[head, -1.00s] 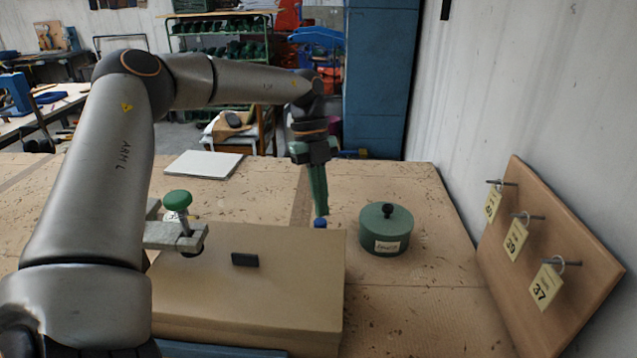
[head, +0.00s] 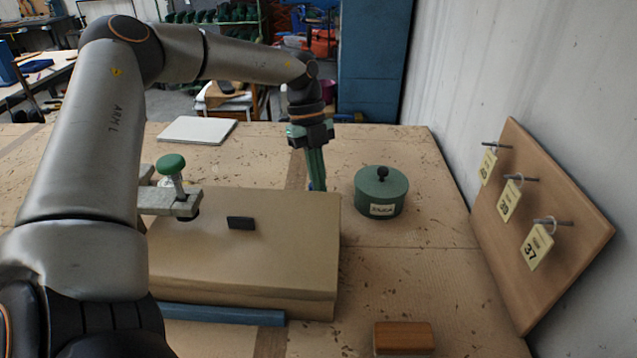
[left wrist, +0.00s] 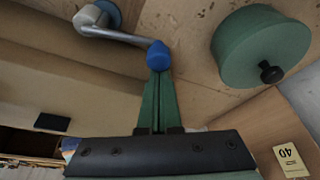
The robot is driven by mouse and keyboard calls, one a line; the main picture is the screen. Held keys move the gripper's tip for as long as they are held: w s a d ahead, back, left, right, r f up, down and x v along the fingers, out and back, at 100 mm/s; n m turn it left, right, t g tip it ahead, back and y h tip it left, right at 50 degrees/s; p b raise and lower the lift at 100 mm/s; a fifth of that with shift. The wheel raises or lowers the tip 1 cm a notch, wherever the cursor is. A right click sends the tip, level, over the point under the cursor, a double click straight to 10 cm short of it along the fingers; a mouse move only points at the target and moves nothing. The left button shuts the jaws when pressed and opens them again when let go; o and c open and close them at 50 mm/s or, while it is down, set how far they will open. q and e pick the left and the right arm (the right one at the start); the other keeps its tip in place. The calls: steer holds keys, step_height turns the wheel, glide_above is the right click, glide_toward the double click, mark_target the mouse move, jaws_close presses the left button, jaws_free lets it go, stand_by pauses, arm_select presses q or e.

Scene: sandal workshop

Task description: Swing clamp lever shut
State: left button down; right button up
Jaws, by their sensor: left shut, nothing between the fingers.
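The clamp lever (left wrist: 125,35) is a bent metal rod with a blue knob (left wrist: 160,57) at its end, in the left wrist view. Its other end meets a pale round pivot (left wrist: 90,17) with a blue part. My left gripper (head: 317,183) has green fingers pointing down, shut and empty. In the left wrist view its fingertips (left wrist: 159,76) are right at the blue knob; I cannot tell if they touch.
A tan box (head: 270,250) with a black handle (head: 240,223) stands nearer me. A green-knobbed clamp (head: 171,165) is at its left edge. A green lidded tin (head: 381,193) stands right of the gripper. A tag board (head: 560,225) leans at the right wall. The table's front right holds a wooden block (head: 403,338).

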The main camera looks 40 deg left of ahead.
arm_select(q)
steer(key=shift+w+a+n, duration=0.15)
steer(key=shift+w+n, duration=0.05)
steer(key=shift+n, duration=0.2)
steer(key=shift+w+a+f+n+t+b, duration=0.1)
steer(key=shift+w+a+n+t+b, duration=0.45)
steer(key=shift+n+b, duration=0.45)
steer(key=w+a+n+t, duration=0.1)
steer(key=a+n+t, duration=0.1)
steer(key=a+n, duration=0.6)
steer(key=shift+a+n+y, duration=0.2)
steer(key=shift+n+y, duration=0.1)
steer(key=shift+y, duration=0.1)
steer(key=shift+s+t, duration=0.2)
steer(key=shift+t, duration=0.05)
stand_by(0.6)
steer(key=v, duration=1.3)
steer(key=shift+w+d, duration=0.3)
steer(key=shift+d, duration=0.05)
